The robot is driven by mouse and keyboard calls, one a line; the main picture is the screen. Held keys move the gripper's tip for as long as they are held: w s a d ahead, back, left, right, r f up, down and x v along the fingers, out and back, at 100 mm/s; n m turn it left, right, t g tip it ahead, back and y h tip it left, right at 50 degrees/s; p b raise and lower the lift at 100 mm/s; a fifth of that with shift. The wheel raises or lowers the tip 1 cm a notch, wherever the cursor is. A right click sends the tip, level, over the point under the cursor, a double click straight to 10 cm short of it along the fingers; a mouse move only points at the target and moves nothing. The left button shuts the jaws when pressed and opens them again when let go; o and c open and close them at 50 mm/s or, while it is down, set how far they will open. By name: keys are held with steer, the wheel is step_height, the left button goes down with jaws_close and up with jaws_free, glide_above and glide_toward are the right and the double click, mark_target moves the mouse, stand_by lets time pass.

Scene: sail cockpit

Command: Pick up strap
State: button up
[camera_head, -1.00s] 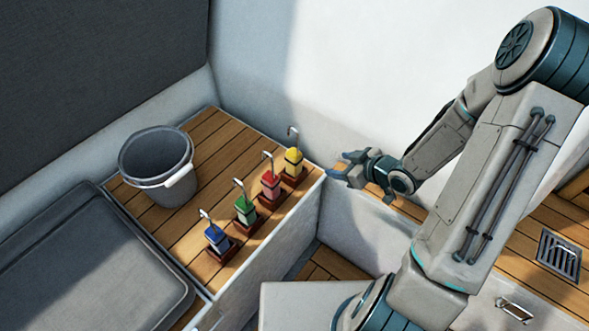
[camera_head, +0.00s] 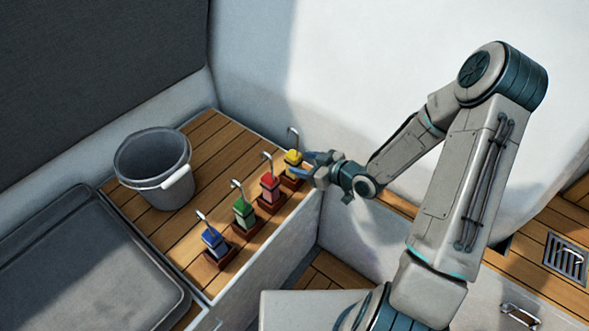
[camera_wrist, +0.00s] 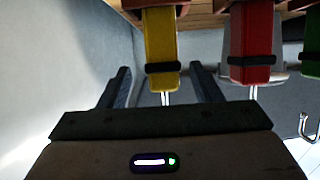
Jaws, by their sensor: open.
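Several coloured straps with metal hooks stand in brown holders in a row along the bench's edge: blue (camera_head: 213,242), green (camera_head: 243,213), red (camera_head: 269,187) and yellow (camera_head: 293,163). Each has a dark band around it. My gripper (camera_head: 312,168) is open beside the yellow strap, just to its right in the head view. In the wrist view the yellow strap (camera_wrist: 161,45) stands ahead, between the lines of my two fingers. The red strap (camera_wrist: 250,45) is to its right, and a sliver of the green strap (camera_wrist: 312,40) shows at the edge. I cannot tell whether a finger touches yellow.
A grey bucket (camera_head: 155,172) with a white handle grip stands on the wooden bench (camera_head: 216,137) behind the row. A grey lid or tray (camera_head: 85,265) lies at the left. A white wall rises close behind my gripper. A drain grate (camera_head: 566,257) is at the right.

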mark_target(299, 162)
steer(key=x, duration=0.4)
steer(key=shift+a, duration=0.25)
steer(key=c, duration=1.3)
steer(key=shift+o, duration=0.2)
